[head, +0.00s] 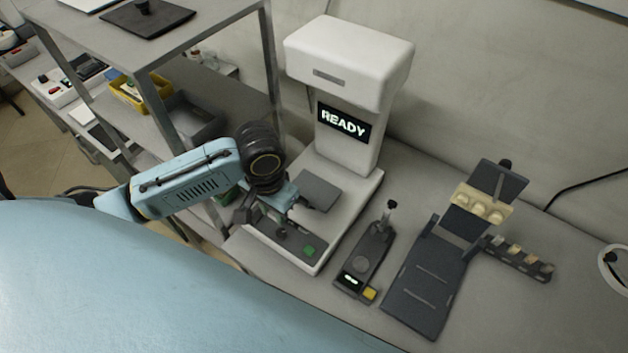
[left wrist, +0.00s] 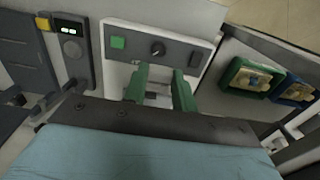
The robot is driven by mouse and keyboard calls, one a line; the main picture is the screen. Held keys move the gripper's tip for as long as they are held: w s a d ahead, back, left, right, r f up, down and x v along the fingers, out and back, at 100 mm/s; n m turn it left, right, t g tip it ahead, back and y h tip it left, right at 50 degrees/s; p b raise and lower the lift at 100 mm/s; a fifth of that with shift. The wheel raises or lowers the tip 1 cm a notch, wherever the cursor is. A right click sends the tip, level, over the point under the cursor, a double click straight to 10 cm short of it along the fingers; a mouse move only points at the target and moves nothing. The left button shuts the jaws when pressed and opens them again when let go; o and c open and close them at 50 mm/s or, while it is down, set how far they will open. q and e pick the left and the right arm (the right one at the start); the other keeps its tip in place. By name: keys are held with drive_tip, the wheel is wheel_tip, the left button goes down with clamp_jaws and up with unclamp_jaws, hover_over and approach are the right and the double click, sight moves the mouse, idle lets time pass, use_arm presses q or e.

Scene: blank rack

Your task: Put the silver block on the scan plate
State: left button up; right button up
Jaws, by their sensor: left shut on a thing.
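My left gripper (head: 268,212) is over the front part of the white scanner, in front of the scan plate. The scan plate (head: 319,192) is a flat dark grey square on the scanner's base and looks bare. In the left wrist view the two green fingers of the left gripper (left wrist: 160,82) are shut on a small pale grey piece, which appears to be the silver block (left wrist: 157,92). The block is mostly hidden there, and the arm hides it in the head view. My right gripper is not in view.
The scanner's screen (head: 343,122) reads READY, under its overhanging white head (head: 348,60). A control panel (head: 290,238) with a green button lies at its front. A small dark device (head: 363,262) and a dark stand (head: 430,278) are right. A grey shelf rack (head: 205,42) stands left.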

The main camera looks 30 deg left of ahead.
use_arm(q)
hover_over(313, 191)
wheel_tip(313, 191, down, 3)
drive_tip(key=shift+r, duration=0.2)
wheel_tip(313, 191, down, 4)
drive_tip(key=shift+s, duration=0.15)
drive_tip(key=shift+w+f, duration=0.1)
drive_tip(key=shift+w, duration=0.1)
drive_tip(key=shift+f, duration=0.1)
drive_tip(key=shift+f, duration=0.15)
drive_tip(key=o, duration=1.1)
drive_tip(key=shift+c, duration=0.2)
